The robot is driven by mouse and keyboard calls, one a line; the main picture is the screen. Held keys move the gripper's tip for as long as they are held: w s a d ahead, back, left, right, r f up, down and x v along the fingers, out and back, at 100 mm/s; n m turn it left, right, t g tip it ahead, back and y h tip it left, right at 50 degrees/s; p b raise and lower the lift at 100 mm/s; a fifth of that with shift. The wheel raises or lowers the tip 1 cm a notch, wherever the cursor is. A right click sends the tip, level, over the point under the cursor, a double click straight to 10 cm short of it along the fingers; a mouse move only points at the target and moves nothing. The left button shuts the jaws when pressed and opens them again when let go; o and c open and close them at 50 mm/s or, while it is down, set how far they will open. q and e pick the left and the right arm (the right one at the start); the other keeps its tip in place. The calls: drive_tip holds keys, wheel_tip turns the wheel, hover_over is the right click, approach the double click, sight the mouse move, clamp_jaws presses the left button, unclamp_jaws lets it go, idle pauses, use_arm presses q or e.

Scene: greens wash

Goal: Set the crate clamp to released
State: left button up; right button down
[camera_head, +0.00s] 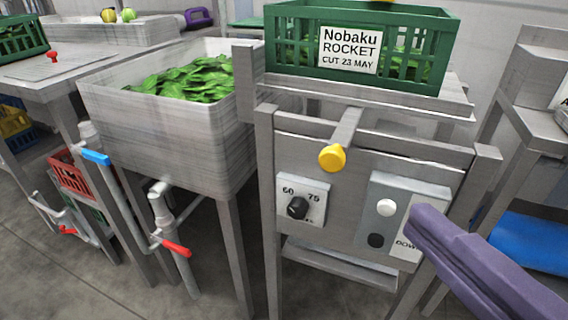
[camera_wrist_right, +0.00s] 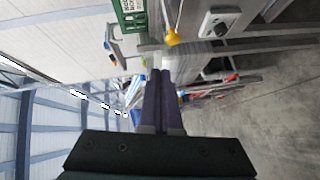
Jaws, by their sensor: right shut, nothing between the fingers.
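A grey lever with a yellow knob (camera_head: 332,158) sticks out from the front of the steel stand, below the green crate (camera_head: 275,50). No label shows whether this lever is the crate clamp. The yellow knob also shows in the right wrist view (camera_wrist_right: 173,37), beyond my fingertips. The crate stands upright on the stand, with a white "Nobaku ROCKET" label (camera_head: 350,50) and greens inside. My right gripper (camera_head: 418,222) has purple fingers, shut and empty, in front of the panel's right side, right of and below the knob. Its fingers (camera_wrist_right: 159,75) lie together in the wrist view.
The panel carries a black dial (camera_head: 297,207) and a box with white (camera_head: 386,207) and black (camera_head: 376,240) buttons, close to my right gripper. A steel sink (camera_head: 150,125) with leaves stands left, with blue (camera_head: 96,158) and red (camera_head: 177,249) valve handles beneath.

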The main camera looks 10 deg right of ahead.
use_arm(q)
wheel_tip(320, 180, down, 6)
drive_tip(key=b, duration=0.4)
drive_tip(key=shift+w+a+f, duration=0.2)
drive_tip(key=shift+w+f, duration=0.05)
drive_tip(key=shift+w, duration=0.2)
use_arm(e)
drive_tip(key=f, duration=0.1)
drive_tip(key=a+f+n, duration=0.1)
drive_tip(key=f, duration=0.1)
drive_tip(key=a+f+n+t+y, duration=0.1)
drive_tip(key=shift+f, duration=0.3)
use_arm(q)
drive_tip(key=shift+f+b, duration=0.55)
drive_tip(key=shift+b, duration=0.2)
use_arm(e)
drive_tip(key=w, duration=1.3)
drive_tip(key=shift+d+f, duration=0.25)
drive_tip(key=shift+d, duration=0.05)
